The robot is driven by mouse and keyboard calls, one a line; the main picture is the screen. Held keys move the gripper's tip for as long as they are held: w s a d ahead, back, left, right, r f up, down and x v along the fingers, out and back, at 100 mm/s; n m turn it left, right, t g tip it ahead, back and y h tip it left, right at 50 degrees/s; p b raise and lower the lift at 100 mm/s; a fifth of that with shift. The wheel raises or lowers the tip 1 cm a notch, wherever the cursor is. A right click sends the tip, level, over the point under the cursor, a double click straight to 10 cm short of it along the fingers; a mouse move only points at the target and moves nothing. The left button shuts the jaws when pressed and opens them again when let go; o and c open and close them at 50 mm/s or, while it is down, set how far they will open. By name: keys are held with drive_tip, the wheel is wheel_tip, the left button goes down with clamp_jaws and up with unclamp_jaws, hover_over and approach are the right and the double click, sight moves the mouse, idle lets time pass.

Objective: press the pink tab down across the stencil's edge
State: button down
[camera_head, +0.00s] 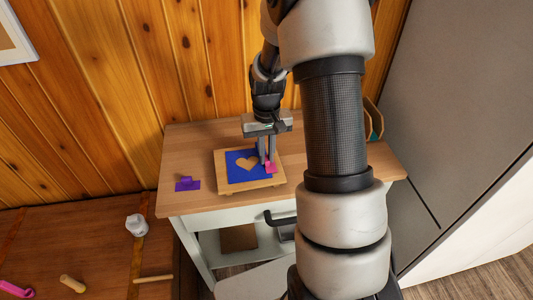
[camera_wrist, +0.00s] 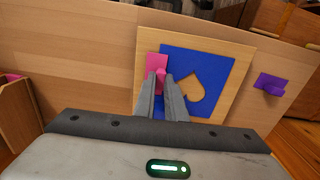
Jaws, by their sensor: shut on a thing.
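The blue stencil (camera_head: 236,177) with a heart-shaped cutout lies on a square wooden board (camera_head: 250,187) on the cabinet top. It also shows in the wrist view (camera_wrist: 210,66). The pink tab (camera_head: 271,168) is at the stencil's right edge in the head view and at its left edge in the wrist view (camera_wrist: 153,63). Its flat part appears to overlap the edge; I cannot tell whether it is pressed flat. My gripper (camera_head: 266,161) points down over the tab, shut on its upright pink grip, which shows between the fingertips. The fingers hide part of the tab and stencil.
A purple tab (camera_head: 188,185) with a raised grip lies left of the board. A wooden holder (camera_head: 373,118) stands at the back right. A lower wooden surface at left bears a white object (camera_head: 136,225) and wooden rods. A tall grey panel (camera_head: 465,100) stands at right.

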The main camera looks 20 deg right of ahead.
sight(267, 158)
drive_tip(key=c, duration=1.3)
unclamp_jaws()
drive_tip(key=shift+o, duration=0.2)
drive_tip(key=shift+r+p, duration=2.4)
drive_tip(key=shift+r, duration=1.1)
